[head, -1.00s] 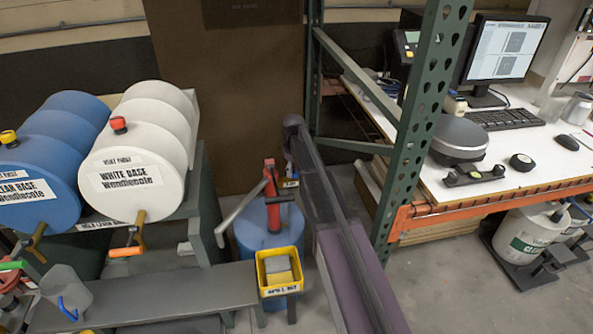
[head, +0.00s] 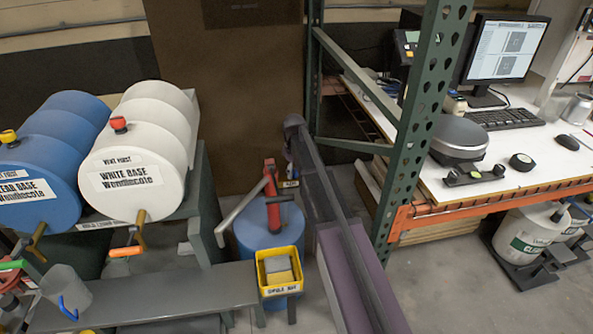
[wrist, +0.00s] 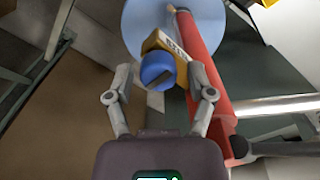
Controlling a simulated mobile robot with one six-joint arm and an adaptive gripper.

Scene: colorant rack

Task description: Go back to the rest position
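My gripper (wrist: 159,70) points away from the wrist camera with its two fingers wide apart. A yellow piece with a white label (wrist: 172,42) and a round blue part (wrist: 157,68) show between and beyond the fingers. A gap shows at the left finger; I cannot tell how far beyond the fingertips the blue part lies. In the head view my arm reaches back beside the blue drum (head: 255,238), and my gripper is not clearly visible there. A small yellow labelled thing (head: 290,184) shows near the arm's far end.
A red pump (head: 272,195) stands on the blue drum, close right of my gripper in the wrist view (wrist: 203,75). A green rack post (head: 415,130) and white worktable (head: 520,185) are right.

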